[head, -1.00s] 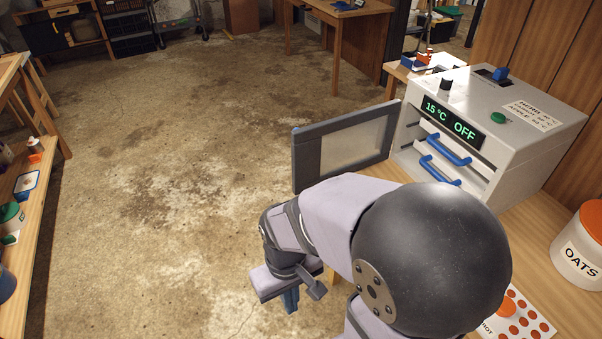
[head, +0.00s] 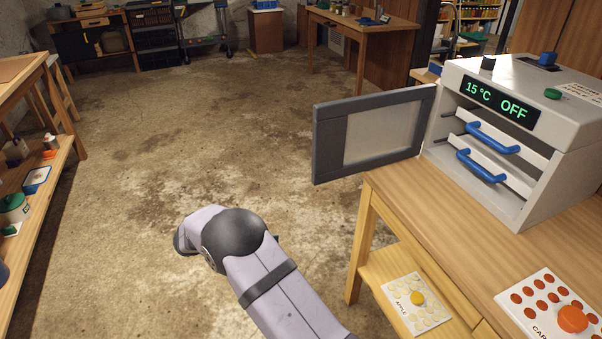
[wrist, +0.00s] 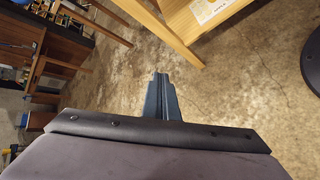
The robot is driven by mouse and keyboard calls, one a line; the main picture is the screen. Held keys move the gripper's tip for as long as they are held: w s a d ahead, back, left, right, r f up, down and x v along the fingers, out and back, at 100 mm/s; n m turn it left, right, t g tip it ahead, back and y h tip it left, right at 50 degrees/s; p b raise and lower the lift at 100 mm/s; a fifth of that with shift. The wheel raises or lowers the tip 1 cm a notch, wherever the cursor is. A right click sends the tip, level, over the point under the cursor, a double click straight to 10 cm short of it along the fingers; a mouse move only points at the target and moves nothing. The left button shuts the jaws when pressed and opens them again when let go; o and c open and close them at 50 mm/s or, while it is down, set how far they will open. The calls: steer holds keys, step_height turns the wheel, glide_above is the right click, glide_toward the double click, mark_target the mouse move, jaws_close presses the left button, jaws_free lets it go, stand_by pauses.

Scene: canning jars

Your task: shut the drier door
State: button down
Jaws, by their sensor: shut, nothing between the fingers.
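The drier (head: 575,120) is a white box on the wooden table at the right of the head view. Its display reads 15 °C and OFF. The drier door (head: 330,143), a dark grey frame with a pale pane, stands wide open, swung out to the left past the table's edge. Two trays with blue handles (head: 492,138) sit inside the drier. My gripper (wrist: 157,76) shows in the wrist view, shut and empty over the concrete floor. In the head view my arm is low in front of the table, apart from the door, and the gripper is hidden.
The drier's table (head: 450,225) has a lower shelf with an apple card (head: 408,312). A card with orange discs (head: 535,300) lies on the tabletop. A wooden bench (head: 45,195) stands at the left. The floor between is clear.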

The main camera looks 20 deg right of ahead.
steer(key=w+d+r+m+t+h, duration=0.1)
steer(key=w+r+m+t+h, duration=0.15)
steer(key=r, duration=0.75)
steer(key=w+d+r+m+t+h, duration=0.1)
steer(key=w+d+r+m+h, duration=0.2)
steer(key=r, duration=0.7)
steer(key=w+d+h+p, duration=0.1)
steer(key=w+d+p, duration=0.1)
steer(key=w+d, duration=0.5)
steer(key=s+d, duration=0.1)
steer(key=s, duration=0.5)
steer(key=shift+s, duration=0.3)
steer(key=shift+s+r, duration=0.1)
steer(key=shift+s, duration=0.1)
